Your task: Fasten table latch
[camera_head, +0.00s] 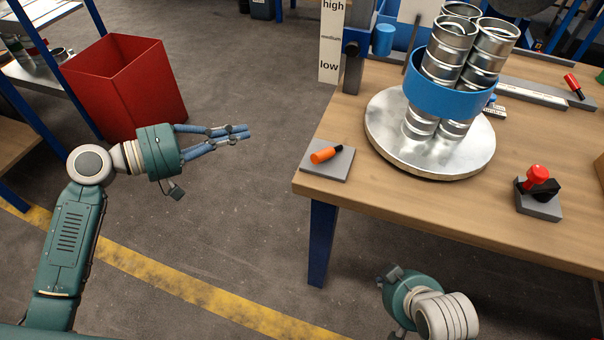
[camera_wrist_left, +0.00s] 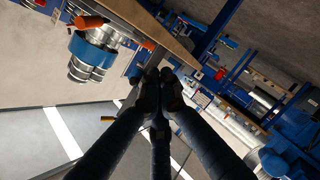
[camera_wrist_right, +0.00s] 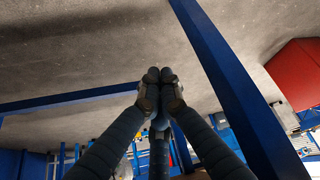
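An orange-handled lever (camera_head: 326,155) lies on a small grey plate (camera_head: 328,166) at the table's front left corner. A red knob on a black lever (camera_head: 538,180) sits on a grey block (camera_head: 538,204) at the right. I cannot tell which is the table latch. My left gripper (camera_head: 243,132) is left of the table, its fingers together and empty; its fingertips also show in the left wrist view (camera_wrist_left: 165,88). My right gripper's body (camera_head: 402,298) is low in front of the table; its fingers are hidden there, but the right wrist view shows its fingertips (camera_wrist_right: 160,85) together and empty.
Shiny duct pieces (camera_head: 448,50) stand inside a blue ring (camera_head: 450,98) on a round metal turntable (camera_head: 430,150). A low-to-high scale (camera_head: 332,40) rises behind the table (camera_head: 480,225). A red bin (camera_head: 128,88) stands at the left. Floor between bin and table is clear.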

